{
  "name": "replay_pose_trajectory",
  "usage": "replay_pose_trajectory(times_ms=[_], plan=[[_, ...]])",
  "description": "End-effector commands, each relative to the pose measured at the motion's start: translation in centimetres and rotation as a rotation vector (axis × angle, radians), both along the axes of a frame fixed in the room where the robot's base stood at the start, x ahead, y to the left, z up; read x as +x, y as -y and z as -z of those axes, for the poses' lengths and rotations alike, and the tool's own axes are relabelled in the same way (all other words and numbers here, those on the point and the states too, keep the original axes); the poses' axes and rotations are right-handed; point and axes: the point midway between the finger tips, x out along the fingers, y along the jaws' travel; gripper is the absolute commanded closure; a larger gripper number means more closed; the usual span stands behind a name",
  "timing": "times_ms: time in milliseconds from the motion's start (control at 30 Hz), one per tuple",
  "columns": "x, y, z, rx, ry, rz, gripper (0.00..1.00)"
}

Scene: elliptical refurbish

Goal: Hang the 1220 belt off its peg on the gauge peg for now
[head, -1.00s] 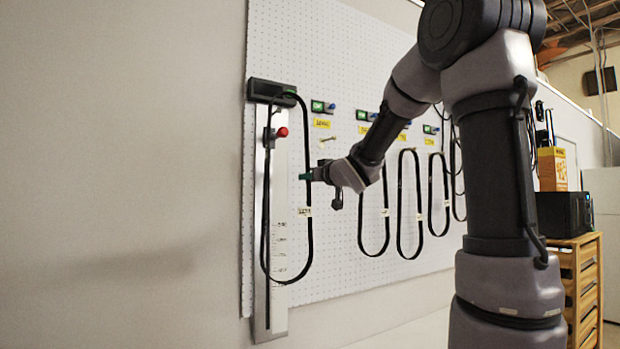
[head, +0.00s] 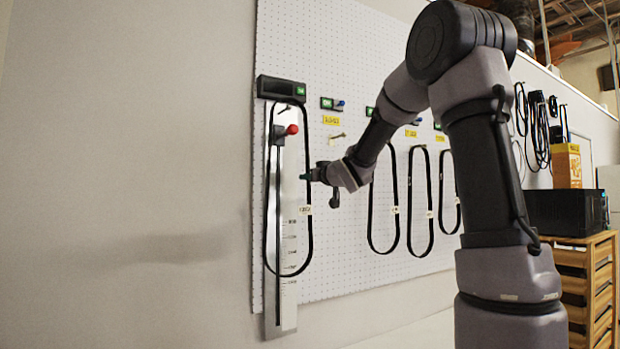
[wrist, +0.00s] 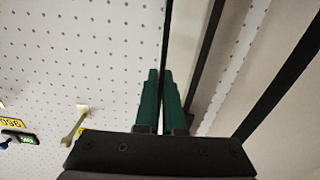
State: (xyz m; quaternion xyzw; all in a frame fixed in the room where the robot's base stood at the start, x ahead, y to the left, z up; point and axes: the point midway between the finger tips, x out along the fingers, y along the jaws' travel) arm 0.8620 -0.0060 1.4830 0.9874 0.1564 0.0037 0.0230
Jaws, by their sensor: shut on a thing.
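The black belt (head: 310,240), a long loop with a small tag (head: 305,210), is in front of the gauge (head: 289,310) at the left of the pegboard in the head view. Its top lies just below the gauge's dark display box. Whether it rests on the gauge peg cannot be told. My gripper (head: 306,176), with green fingers, is shut on the belt's right strand, above the tag. In the wrist view the green fingers (wrist: 160,100) close on a dark strand running up the picture.
A red knob (head: 292,129) sits on the gauge's dark upright bar. Other belts (head: 397,210) hang to the right on the pegboard (head: 340,270), under small displays and yellow labels. An empty-looking peg (head: 337,136) is close above my gripper. A wooden drawer stand (head: 585,280) is at the right.

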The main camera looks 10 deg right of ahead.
Motion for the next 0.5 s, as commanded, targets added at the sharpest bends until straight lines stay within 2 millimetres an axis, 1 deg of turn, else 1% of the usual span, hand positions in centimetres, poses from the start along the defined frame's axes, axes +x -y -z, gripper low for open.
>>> replay_pose_trajectory(times_ms=[433,500], plan=[[2.6,-0.8,0.2,0.001,0.001,0.000,1.00],[2.9,-0.9,0.5,0.001,-0.001,0.000,1.00]])
